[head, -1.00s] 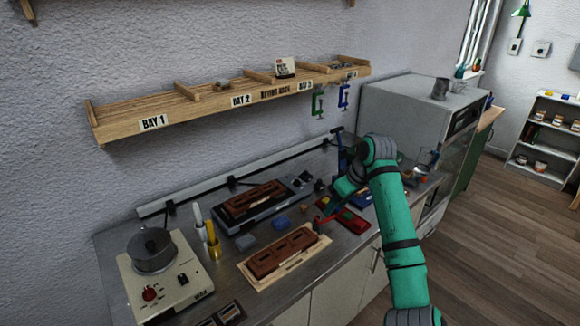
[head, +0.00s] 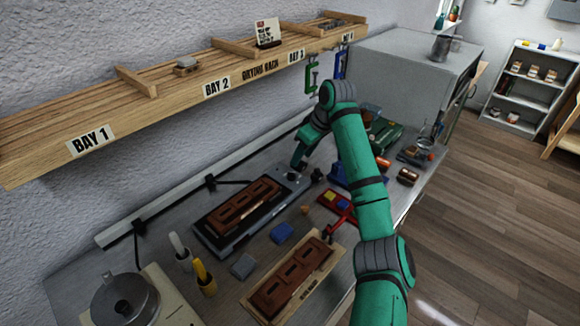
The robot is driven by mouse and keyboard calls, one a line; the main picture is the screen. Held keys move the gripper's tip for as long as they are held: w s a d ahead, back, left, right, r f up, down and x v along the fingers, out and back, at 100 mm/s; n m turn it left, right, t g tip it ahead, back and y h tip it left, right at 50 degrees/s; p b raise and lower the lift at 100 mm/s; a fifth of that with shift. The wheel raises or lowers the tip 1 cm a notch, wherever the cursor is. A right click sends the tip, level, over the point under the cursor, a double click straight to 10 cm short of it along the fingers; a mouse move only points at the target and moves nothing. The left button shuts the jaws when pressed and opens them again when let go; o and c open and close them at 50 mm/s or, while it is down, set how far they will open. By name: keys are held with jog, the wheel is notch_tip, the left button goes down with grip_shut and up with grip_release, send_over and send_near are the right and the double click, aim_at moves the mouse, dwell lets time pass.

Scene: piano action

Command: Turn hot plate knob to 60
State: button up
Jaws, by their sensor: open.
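A long dark flat unit (head: 210,236) lies near the back wall with a brown slotted block (head: 245,204) on it. A small round dial-like part (head: 292,177) shows at its far right end; any marking is too small to read. A cream appliance (head: 172,305) with a metal pot (head: 124,299) on it is at the lower left, its front cut off. I cannot tell for sure which is the hot plate. My gripper (head: 297,164) points down, open, close to the dark unit's right end; whether it touches the dial I cannot tell.
A wooden rack (head: 180,82) overhangs the back of the counter. Brushes (head: 204,277), a blue block (head: 282,233), a brown block on a wooden board (head: 290,277) and a red tray (head: 336,205) stand in front. Green and blue clamps (head: 311,75) hang from the rack.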

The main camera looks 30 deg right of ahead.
aim_at(293, 174)
jog(key=x, duration=1)
jog(key=shift+s, duration=0.1)
jog(key=shift+a, duration=0.15)
jog(key=c, duration=1)
